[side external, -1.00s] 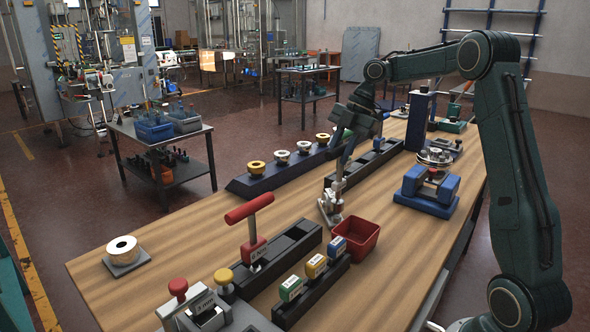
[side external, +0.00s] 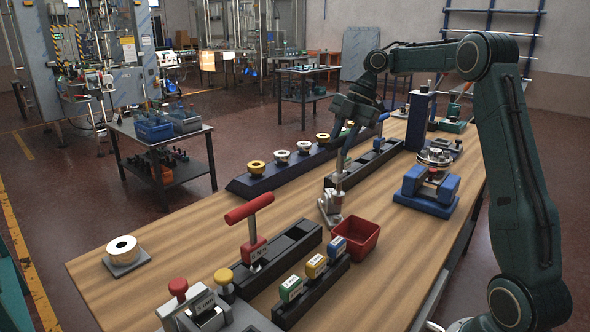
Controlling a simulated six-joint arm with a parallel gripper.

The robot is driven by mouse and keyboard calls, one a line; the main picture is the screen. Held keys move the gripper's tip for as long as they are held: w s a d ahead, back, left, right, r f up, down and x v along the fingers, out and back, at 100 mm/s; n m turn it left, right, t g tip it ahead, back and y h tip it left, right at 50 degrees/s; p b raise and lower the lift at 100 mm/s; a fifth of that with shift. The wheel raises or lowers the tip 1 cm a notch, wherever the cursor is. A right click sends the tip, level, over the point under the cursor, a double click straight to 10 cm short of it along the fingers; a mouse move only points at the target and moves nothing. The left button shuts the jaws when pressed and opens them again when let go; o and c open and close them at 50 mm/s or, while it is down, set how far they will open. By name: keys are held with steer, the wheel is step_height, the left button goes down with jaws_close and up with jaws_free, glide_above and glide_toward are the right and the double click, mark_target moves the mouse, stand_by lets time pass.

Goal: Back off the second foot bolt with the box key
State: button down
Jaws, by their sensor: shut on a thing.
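My gripper (side external: 342,158) points down over the far half of the bench. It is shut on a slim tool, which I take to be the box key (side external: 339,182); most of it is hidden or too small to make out. The tool's lower end is at a small silver metal fitting with a foot (side external: 330,208) on the wood. The foot bolts are too small to tell apart, and I cannot tell whether the key is seated on one. A red T-handled tool (side external: 250,215) stands upright in a black rack (side external: 285,248), apart from my gripper.
A red open bin (side external: 357,238) stands close to the right of the fitting. A blue clamp fixture (side external: 425,200) with a round metal part is further right. A dark rail (side external: 255,185) with several rings lies behind. Bare wood (side external: 190,245) is at the left.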

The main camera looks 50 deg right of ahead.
stand_by(0.4)
steer(key=shift+w+d+m, duration=0.3)
steer(key=shift+w+m, duration=0.1)
steer(key=shift+w, duration=0.15)
steer(key=w+d+r+m+t+h, duration=0.1)
steer(key=w+d+m+t+h, duration=0.1)
steer(key=w+d+m, duration=0.4)
steer(key=shift+w+d+r+m, duration=0.15)
steer(key=shift+w+d+m, duration=0.3)
steer(key=shift+w, duration=0.45)
steer(key=shift+a+f, duration=0.15)
steer(key=shift+f, duration=3.5)
